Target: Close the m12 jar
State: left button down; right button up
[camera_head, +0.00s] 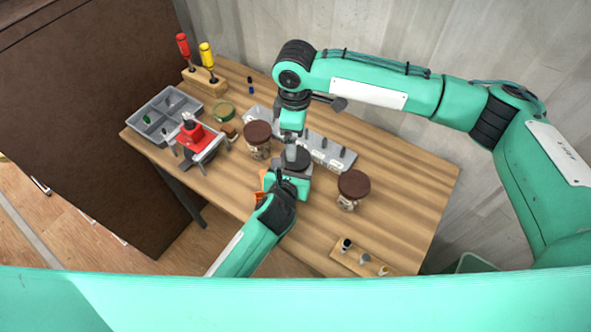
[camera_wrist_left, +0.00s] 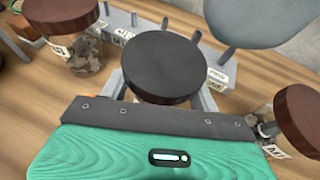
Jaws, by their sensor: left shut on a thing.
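A round dark lid (camera_wrist_left: 165,65) sits between the fingers of my left gripper (camera_wrist_left: 162,92) in the wrist view. In the head view the same dark lid (camera_head: 296,161) is partly covered by both grippers. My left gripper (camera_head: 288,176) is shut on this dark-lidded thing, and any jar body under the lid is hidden. My right gripper (camera_head: 291,145) points down just above the lid; its fingertips are too small to read. Two jars with brown lids stand either side, a left one (camera_head: 258,145) and a right one (camera_head: 353,190). I cannot read which label says m12.
A grey labelled rack (camera_head: 335,155) stands behind the grippers. A wooden strip with small parts (camera_head: 350,262) lies at the front right. The right tabletop is clear.

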aim_at(295, 169)
jog(key=n, duration=1.3)
jog(key=shift+r, duration=0.1)
jog(key=shift+f, duration=4)
jog(key=c, duration=1)
jog(key=o, duration=1.1)
jog(key=shift+c, duration=0.2)
